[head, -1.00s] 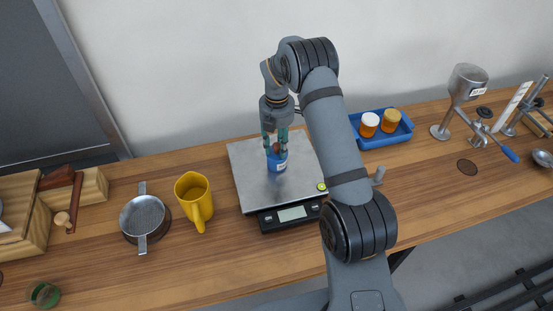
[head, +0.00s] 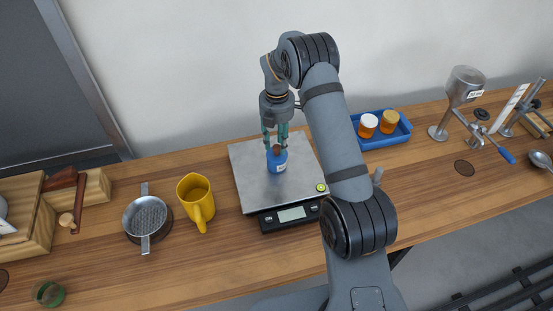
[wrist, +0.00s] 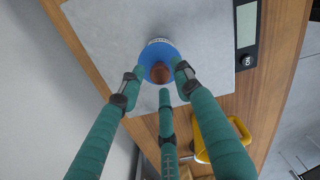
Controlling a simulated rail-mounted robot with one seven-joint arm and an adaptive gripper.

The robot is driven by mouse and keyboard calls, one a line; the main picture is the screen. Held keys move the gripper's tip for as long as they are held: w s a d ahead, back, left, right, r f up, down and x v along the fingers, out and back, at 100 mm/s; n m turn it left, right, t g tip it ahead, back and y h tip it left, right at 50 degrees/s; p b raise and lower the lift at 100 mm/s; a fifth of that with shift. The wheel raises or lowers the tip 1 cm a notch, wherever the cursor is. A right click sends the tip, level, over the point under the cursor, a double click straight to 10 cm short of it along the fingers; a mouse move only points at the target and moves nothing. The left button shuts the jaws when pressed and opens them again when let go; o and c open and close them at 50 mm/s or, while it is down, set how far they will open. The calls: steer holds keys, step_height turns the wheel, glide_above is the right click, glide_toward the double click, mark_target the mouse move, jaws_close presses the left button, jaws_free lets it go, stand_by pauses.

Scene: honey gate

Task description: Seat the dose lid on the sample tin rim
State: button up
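The sample tin (head: 277,166) stands upright on the scale plate, blue with a white label on its side. The dose lid (wrist: 152,52) shows as a round blue top with a brown knob (wrist: 160,72), on top of the tin. The seam between lid and rim is too small to make out, so I cannot tell whether it sits fully flush. My gripper (head: 276,142) has three teal fingers, spread open just above the lid around the knob. In the wrist view (wrist: 160,82) the fingertips stand apart, with gaps to the knob and nothing held.
The grey scale (head: 250,185) lies under the tin. A yellow jug (head: 195,198) and a metal sieve (head: 146,216) stand to its left. A blue tray (head: 383,141) with two orange jars is behind right.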

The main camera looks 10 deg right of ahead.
steer(key=shift+r, duration=0.3)
steer(key=o, duration=0.3)
steer(key=shift+o, duration=1.3)
steer(key=o, duration=0.8)
steer(key=o, duration=0.4)
steer(key=shift+c, duration=0.2)
